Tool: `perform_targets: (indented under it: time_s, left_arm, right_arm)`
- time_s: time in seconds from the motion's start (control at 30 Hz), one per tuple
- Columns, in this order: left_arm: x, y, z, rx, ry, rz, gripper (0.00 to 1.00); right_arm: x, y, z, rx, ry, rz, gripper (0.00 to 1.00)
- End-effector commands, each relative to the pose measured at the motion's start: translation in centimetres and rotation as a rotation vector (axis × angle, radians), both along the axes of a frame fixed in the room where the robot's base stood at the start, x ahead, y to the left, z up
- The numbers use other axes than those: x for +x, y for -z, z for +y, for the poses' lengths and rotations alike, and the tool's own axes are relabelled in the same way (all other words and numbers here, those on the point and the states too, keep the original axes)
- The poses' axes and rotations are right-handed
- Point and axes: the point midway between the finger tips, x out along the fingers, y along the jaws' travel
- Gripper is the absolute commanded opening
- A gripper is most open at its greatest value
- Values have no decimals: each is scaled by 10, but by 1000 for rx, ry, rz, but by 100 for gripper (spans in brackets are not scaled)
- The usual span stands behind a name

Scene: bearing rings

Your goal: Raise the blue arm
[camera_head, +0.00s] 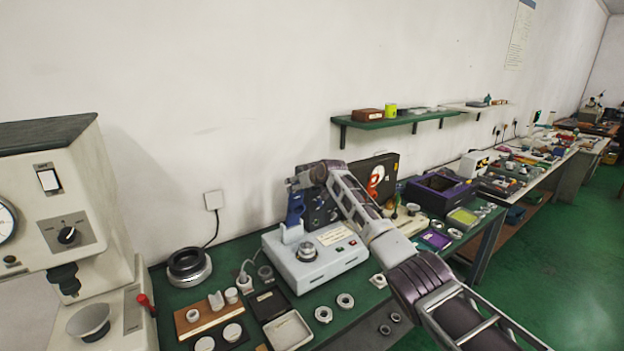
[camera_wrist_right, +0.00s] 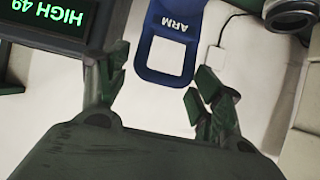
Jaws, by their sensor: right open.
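The blue arm (camera_head: 295,208) stands upright at the back left of a pale grey bench device (camera_head: 315,262). In the right wrist view the blue arm (camera_wrist_right: 163,76) shows as a blue loop with a window and the upside-down word ARM. My right gripper (camera_head: 297,184) is at the top of the blue arm in the head view. In the wrist view its open green-tipped fingers (camera_wrist_right: 155,85) are on either side of the loop's end, with gaps between them and the loop. My left gripper is not in view.
A dark display (camera_wrist_right: 52,22) with green text, HIGH 49, is close to one finger in the wrist view. A black box (camera_head: 375,175) stands right of my wrist. Bearing rings (camera_head: 323,314) and trays lie on the green bench. A cream machine (camera_head: 70,200) stands left.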

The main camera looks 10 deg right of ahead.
Motion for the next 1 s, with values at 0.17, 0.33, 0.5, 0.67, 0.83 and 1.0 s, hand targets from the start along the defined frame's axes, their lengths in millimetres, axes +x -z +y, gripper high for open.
perform_targets:
  time_s: [0.17, 0.33, 0.5, 0.67, 0.83, 1.0]
  left_arm:
    - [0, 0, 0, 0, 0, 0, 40]
    - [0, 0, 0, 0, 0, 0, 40]
    - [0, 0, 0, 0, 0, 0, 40]
    - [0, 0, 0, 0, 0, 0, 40]
    - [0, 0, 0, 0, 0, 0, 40]
    - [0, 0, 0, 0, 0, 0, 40]
  right_arm:
    - [-7, -3, -3, -1, 0, 0, 66]
    - [-14, -7, -5, -1, 0, 0, 66]
    - [-21, -13, -8, 0, 1, -1, 66]
    - [-28, -18, -11, -1, 0, -1, 66]
    - [-37, -22, -14, -1, 2, 0, 66]
    - [-46, -29, -17, -1, 0, -1, 66]
